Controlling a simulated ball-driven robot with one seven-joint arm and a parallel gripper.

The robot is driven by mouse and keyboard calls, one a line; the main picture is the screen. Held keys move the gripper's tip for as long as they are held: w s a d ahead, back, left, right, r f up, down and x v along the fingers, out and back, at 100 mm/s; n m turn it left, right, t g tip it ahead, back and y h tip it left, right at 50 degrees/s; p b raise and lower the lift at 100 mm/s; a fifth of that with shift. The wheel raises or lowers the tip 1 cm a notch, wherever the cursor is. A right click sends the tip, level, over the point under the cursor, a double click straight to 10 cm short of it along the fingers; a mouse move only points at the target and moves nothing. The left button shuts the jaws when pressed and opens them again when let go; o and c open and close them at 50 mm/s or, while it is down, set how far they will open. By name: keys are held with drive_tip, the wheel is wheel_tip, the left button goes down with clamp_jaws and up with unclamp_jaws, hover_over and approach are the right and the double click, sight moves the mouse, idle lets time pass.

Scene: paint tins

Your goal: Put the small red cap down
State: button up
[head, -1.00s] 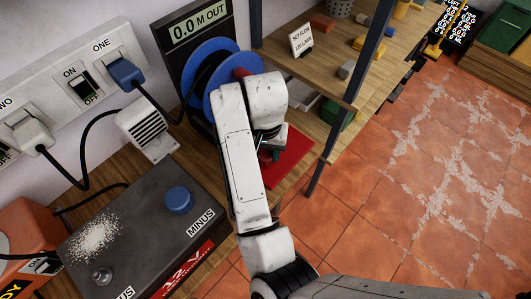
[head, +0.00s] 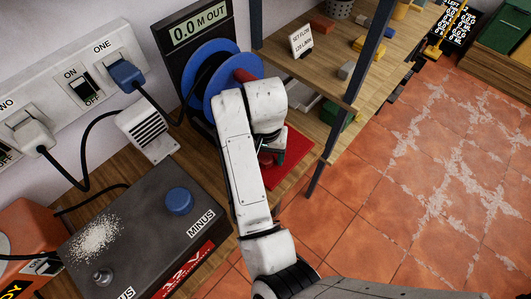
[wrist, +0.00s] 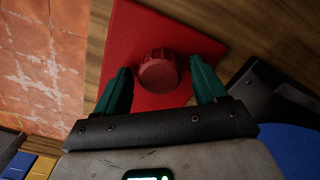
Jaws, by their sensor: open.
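The small red cap (wrist: 158,71) has a ridged side and stands on a flat red mat (wrist: 185,28) in the wrist view. In the head view the cap (head: 265,160) shows only partly below my wrist, on the red mat (head: 296,160). My gripper (wrist: 161,66) is open. Its two green fingers are on either side of the cap, with a gap visible on both sides. In the head view my gripper (head: 271,151) is mostly hidden by my own arm.
A blue cable reel (head: 233,80) stands close behind my wrist. A shelf post (head: 327,160) rises just right of the mat. A dark box with a blue knob (head: 179,201) is at the left. Tiled floor (head: 400,190) lies to the right.

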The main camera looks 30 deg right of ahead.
sight(266, 155)
wheel_tip(266, 155, up, 12)
drive_tip(key=p, duration=0.3)
drive_tip(key=shift+r+p, duration=0.15)
drive_tip(key=shift+p, duration=0.15)
drive_tip(key=s+d+f+n+t+h, duration=0.1)
drive_tip(key=s+d+h, duration=0.1)
drive_tip(key=d, duration=0.6)
drive_tip(key=s+d+f+n+t+h, duration=0.1)
drive_tip(key=s+d+h, duration=0.15)
drive_tip(key=d, duration=0.65)
drive_tip(key=s+a+f+n+y, duration=0.1)
drive_tip(key=s+a+f, duration=0.2)
drive_tip(key=s, duration=0.3)
drive_tip(key=s+a+f+n+y, duration=0.2)
drive_tip(key=s+f, duration=0.2)
drive_tip(key=s, duration=0.2)
drive_tip(key=s+a+f+n+g+y, duration=0.1)
drive_tip(key=s+a+f+n, duration=0.1)
drive_tip(key=s, duration=0.5)
wheel_tip(266, 155, down, 3)
drive_tip(key=shift+a+r, duration=0.2)
drive_tip(key=shift+a, duration=0.6)
